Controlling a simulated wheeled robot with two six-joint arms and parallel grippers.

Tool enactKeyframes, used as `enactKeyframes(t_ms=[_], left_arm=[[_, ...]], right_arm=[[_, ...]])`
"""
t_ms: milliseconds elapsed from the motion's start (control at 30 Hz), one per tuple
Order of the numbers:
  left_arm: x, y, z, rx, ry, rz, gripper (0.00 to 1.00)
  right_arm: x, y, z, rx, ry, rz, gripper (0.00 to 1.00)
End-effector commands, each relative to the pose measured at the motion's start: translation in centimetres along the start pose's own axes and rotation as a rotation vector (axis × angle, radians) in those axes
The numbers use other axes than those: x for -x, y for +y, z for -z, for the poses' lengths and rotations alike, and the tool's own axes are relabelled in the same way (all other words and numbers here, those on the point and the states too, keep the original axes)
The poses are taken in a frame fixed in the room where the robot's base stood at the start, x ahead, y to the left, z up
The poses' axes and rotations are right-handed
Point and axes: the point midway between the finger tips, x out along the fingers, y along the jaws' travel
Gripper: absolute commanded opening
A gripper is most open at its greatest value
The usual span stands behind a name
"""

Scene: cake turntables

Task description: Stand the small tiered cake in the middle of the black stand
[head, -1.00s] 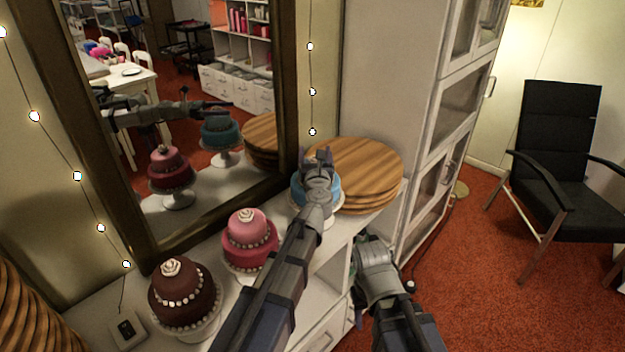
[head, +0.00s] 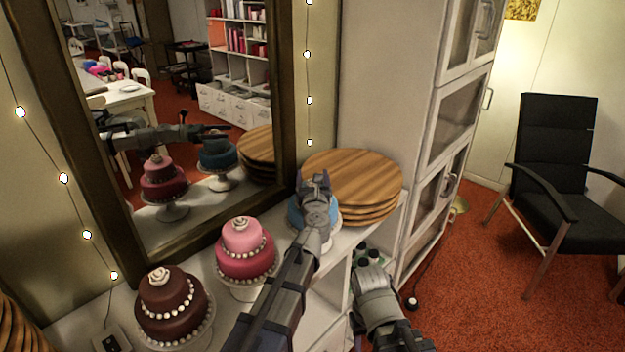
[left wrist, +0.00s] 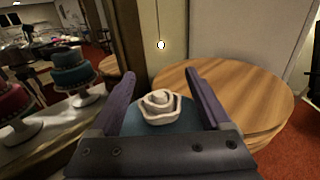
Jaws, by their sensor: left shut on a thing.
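A small blue tiered cake (head: 296,213) stands on a white pedestal on the shelf by the mirror. My left gripper (head: 313,178) is over it and mostly hides it in the head view. In the left wrist view the fingers (left wrist: 157,80) lie on both sides of the blue top (left wrist: 137,124) and its white rose (left wrist: 160,106); the left gripper is shut on this cake. The cake's lower part is hidden there. My right gripper (head: 370,270) is low in front of the shelf, its fingers not clearly visible. I see no black stand.
A pink tiered cake (head: 244,240) and a brown tiered cake (head: 170,302) stand to the left on white stands. Stacked round wooden boards (head: 355,172) are right beside the blue cake. A mirror (head: 190,90) rises behind, and a tall white cabinet (head: 390,100) stands right.

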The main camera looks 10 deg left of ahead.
Motion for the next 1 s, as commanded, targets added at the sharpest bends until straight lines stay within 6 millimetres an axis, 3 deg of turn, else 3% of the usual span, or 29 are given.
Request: enactKeyframes(t_ms=[167, 200, 300, 667, 1000], left_arm=[[0.0, 0.0, 0.4, -0.001, 0.0, 0.0, 0.0], [0.0, 0.0, 0.3, 0.0, 0.0, 0.0, 0.85], [0.0, 0.0, 0.3, 0.0, 0.0, 0.0, 0.97], [0.0, 0.0, -0.3, 0.0, 0.0, 0.0, 1.0], [7.0, 0.1, 0.0, 0.0, 0.0, 0.002, 1.0]], right_arm=[[-0.4, 0.0, 0.0, 0.0, 0.0, 0.0, 0.5], [-0.3, 0.0, 0.0, 0.0, 0.0, 0.0, 0.5], [-0.2, 0.0, 0.0, 0.0, 0.0, 0.0, 0.5], [0.3, 0.0, 0.0, 0.0, 0.0, 0.0, 0.5], [0.0, 0.0, 0.0, 0.0, 0.0, 0.0, 0.5]])
